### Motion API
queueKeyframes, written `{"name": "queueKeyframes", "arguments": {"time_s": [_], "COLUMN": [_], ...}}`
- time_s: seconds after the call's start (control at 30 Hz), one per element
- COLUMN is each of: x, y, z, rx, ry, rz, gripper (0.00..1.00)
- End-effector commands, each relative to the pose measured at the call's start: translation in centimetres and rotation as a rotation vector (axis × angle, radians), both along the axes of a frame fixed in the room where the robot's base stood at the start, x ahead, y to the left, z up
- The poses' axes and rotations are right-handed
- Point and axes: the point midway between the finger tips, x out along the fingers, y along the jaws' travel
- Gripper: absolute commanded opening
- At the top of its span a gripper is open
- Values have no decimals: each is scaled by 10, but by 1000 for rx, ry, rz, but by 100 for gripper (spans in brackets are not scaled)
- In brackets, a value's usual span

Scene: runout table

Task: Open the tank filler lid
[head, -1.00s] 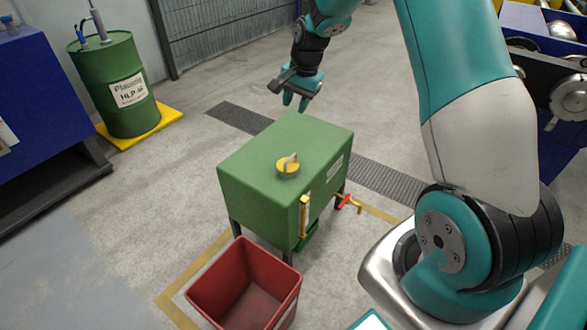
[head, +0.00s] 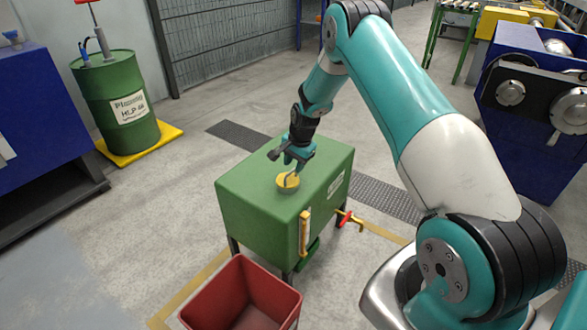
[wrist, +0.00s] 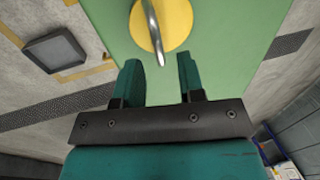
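The green tank (head: 250,205) stands on legs in the middle of the head view. Its yellow filler lid (head: 287,183) sits on the top face, with a pale upright handle. In the wrist view the lid (wrist: 172,22) is at the top, and its handle (wrist: 156,35) points down toward the gap between my fingers. My gripper (head: 292,166) is just above and behind the lid. In the wrist view my gripper (wrist: 162,75) shows two teal fingers spread apart with nothing between them. Whether a fingertip touches the handle cannot be told.
A red open bin (head: 245,297) stands in front of the tank. A sight gauge (head: 304,232) and a red-handled valve (head: 346,218) are on its side. A green drum (head: 118,100) stands on a yellow tray at the left. Blue machinery (head: 525,130) is at the right.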

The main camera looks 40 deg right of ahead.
Motion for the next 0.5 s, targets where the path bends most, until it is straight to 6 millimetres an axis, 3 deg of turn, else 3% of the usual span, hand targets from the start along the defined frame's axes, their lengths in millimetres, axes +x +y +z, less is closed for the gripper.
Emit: {"name": "queueKeyframes", "arguments": {"time_s": [0.17,0.47,0.5], "x": [3,3,3], "y": [1,1,1], "z": [-14,-16,-16], "rx": [-1,-1,-1], "ry": [0,0,0], "rz": [0,0,0], "gripper": [36,36,29]}}
